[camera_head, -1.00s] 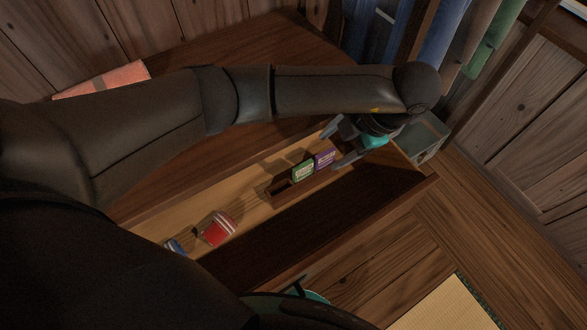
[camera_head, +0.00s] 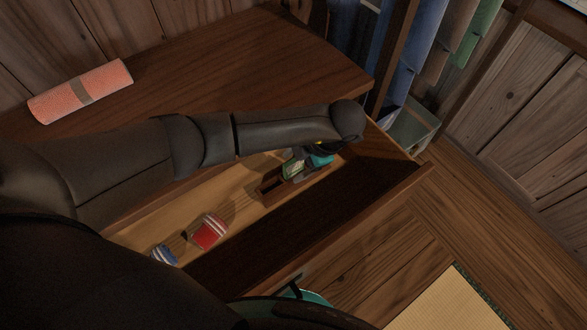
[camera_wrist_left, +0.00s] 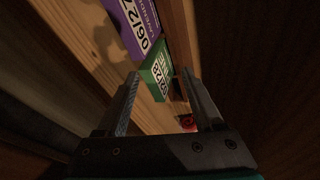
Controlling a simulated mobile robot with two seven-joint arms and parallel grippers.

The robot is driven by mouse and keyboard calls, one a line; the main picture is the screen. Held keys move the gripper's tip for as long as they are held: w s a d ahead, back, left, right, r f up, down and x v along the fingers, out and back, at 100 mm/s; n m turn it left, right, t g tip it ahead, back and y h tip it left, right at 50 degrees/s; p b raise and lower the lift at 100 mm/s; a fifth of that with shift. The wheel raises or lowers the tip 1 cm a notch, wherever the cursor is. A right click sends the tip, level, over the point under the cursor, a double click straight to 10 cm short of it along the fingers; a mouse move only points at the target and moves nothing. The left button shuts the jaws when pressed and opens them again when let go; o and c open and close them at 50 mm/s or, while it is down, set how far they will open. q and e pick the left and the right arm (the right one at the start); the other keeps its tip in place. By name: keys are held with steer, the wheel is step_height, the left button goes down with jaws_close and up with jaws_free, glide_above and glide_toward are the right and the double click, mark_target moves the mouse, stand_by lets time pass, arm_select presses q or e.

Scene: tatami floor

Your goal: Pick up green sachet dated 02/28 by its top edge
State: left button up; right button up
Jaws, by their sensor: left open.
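The green sachet (camera_head: 293,169) stands in a small wooden holder (camera_head: 268,196) in the open drawer. In the left wrist view the green sachet (camera_wrist_left: 157,70) shows its date 02/28. My left gripper (camera_head: 303,160) is over the holder, partly hidden by its own arm. In the left wrist view my left gripper (camera_wrist_left: 160,75) is open, with the green sachet's near end between its fingertips. I cannot tell whether either finger touches it. A teal and dark part (camera_head: 312,297), perhaps my right gripper, shows at the bottom edge.
The drawer's dark front wall (camera_head: 320,208) runs close beside the holder. A red packet (camera_head: 208,232) and a blue-and-white item (camera_head: 164,255) lie farther left in the drawer. A pink roll (camera_head: 81,91) lies on the wooden top. A greenish bin (camera_head: 412,130) stands beyond the drawer's end.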

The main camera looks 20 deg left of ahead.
arm_select(q)
steer(key=shift+a+f, duration=0.2)
steer(key=shift+f, duration=0.15)
steer(key=c, duration=1)
jaws_close()
